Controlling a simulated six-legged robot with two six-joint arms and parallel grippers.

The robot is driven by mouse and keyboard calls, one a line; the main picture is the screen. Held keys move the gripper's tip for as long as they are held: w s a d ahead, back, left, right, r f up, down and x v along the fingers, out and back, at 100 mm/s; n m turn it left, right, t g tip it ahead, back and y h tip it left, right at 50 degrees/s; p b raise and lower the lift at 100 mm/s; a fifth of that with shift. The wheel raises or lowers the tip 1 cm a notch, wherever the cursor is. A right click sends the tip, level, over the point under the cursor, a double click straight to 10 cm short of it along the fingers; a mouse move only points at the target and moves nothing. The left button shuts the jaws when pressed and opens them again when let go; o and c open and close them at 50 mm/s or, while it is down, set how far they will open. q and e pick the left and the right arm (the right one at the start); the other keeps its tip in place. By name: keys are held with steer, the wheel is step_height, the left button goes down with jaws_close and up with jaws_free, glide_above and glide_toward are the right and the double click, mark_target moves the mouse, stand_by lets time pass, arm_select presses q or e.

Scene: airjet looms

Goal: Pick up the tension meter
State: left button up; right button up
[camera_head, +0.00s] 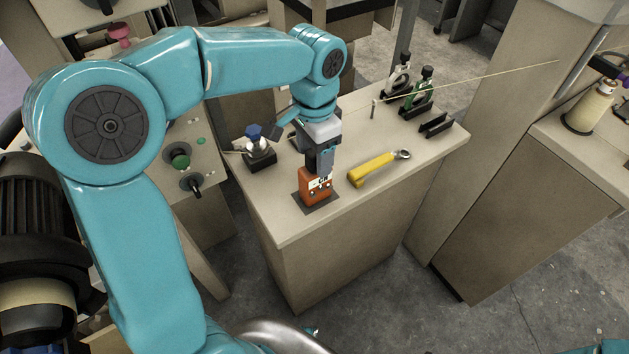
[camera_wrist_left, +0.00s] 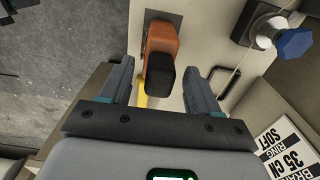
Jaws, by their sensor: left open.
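The tension meter (camera_head: 314,187) appears to be the orange device with a small display and a dark upper part, standing on a dark patch of the beige cabinet top. In the left wrist view its orange body (camera_wrist_left: 163,38) and black block (camera_wrist_left: 160,74) lie between the two fingers. My left gripper (camera_head: 322,158) points down from above, right over the meter. Its fingers are spread on either side of the black block in the left wrist view (camera_wrist_left: 160,80), with visible gaps. The far side of the meter is hidden. My right gripper is not seen.
A yellow tool (camera_head: 372,169) with a ring end lies right of the meter. A blue-knobbed black fixture (camera_head: 257,146) stands to its left. Black holders with clipper-like tools (camera_head: 422,88) stand at the back. A thread (camera_head: 500,72) stretches toward the right.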

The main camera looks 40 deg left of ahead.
arm_select(q)
steer(key=shift+w+d, duration=0.1)
steer(key=shift+c, duration=0.6)
jaws_close()
steer(key=shift+r, duration=0.1)
